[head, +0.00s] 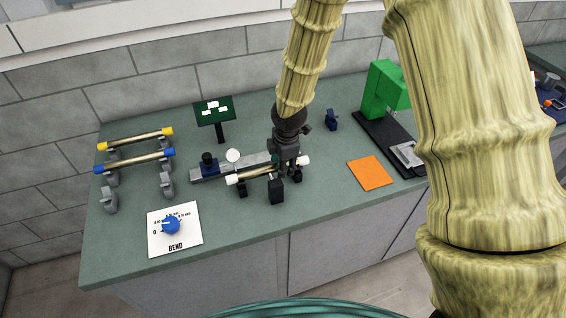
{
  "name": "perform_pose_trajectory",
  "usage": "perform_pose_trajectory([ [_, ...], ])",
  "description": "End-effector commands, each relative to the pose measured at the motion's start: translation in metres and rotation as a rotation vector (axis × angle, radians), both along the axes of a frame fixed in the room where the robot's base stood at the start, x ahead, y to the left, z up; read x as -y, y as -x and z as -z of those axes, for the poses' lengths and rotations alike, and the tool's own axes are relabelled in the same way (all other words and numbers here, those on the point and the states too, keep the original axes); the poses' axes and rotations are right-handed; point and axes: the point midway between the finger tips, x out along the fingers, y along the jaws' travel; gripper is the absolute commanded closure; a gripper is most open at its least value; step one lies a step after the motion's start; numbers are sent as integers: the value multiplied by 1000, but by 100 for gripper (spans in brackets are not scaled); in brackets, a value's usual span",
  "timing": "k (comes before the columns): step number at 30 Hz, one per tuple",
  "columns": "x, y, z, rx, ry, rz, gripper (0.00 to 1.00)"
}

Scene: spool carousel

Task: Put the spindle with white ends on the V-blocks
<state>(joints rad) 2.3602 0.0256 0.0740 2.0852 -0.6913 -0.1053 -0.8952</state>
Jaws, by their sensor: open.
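The spindle with white ends (254,174) lies level at the middle of the bench, in front of a grey bar. Dark supports, seemingly the V-blocks (242,190), show under or just in front of its ends; I cannot tell for sure that it is seated in their notches. My gripper (281,183) points down over the right half of the spindle. Its jaws are open, with a dark finger in front of the rod. The gripper hides part of the spindle and of the right support.
A spindle with yellow ends (135,140) and one with blue ends (134,162) rest on grey stands at left. A BEND dial card (187,240) lies in front. The grey bar (205,173), a dark sign (214,111), an orange square (370,173) and a green machine (382,88) stand around.

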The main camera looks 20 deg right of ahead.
Motion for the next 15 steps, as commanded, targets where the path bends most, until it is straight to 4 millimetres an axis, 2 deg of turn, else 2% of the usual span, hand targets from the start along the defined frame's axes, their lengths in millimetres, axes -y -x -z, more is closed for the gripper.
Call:
perform_pose_trajectory([
  [8,0,2,-9,1,-1,1,54],
  [15,0,7,-37,3,-2,2,54],
])
